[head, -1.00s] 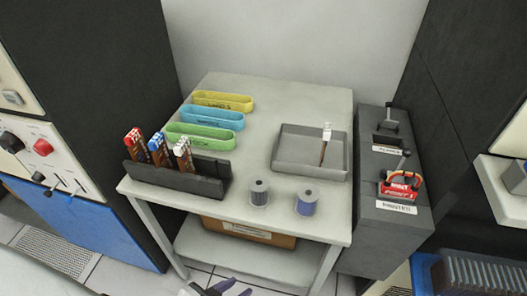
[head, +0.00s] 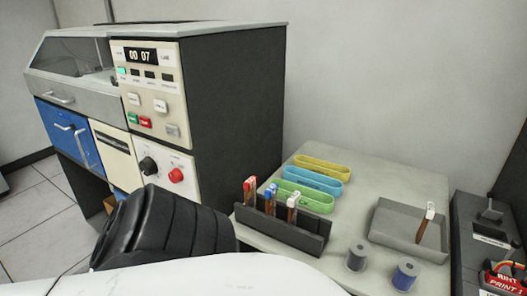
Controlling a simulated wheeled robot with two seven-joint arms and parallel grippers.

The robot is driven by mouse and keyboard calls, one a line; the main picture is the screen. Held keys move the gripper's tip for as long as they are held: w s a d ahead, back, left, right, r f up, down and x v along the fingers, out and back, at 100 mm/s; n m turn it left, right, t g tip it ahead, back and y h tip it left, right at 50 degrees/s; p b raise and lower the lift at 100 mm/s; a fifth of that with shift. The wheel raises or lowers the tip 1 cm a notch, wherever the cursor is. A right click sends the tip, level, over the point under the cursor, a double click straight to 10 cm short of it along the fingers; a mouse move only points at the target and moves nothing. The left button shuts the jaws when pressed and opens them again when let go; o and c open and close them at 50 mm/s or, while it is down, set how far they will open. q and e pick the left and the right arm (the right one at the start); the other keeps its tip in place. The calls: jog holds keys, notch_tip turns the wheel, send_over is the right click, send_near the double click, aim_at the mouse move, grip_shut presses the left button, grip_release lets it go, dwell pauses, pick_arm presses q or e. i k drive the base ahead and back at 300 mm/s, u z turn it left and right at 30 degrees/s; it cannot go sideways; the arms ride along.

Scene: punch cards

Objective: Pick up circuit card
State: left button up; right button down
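Three circuit cards stand in a dark rack (head: 300,236) on the grey table: one with a red top (head: 249,190), one with a blue top (head: 270,196) and one with a white top (head: 292,206). Another card with a white top (head: 427,222) leans in the shallow grey tray (head: 388,226) at the right. A white and black ribbed part of my arm crosses the bottom of the view and hides the table's near left part. Neither of my grippers shows.
Yellow (head: 321,166), blue (head: 312,181) and green (head: 303,198) oblong holders lie behind the rack. A grey spool (head: 357,256) and a blue spool (head: 405,274) stand at the front. A tall machine (head: 158,98) stands left of the table; a dark cabinet (head: 488,240) stands right.

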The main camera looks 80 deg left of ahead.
aim_at(292, 203)
jog(key=z, duration=0.15)
jog(key=k, duration=0.3)
jog(key=u, duration=1.15)
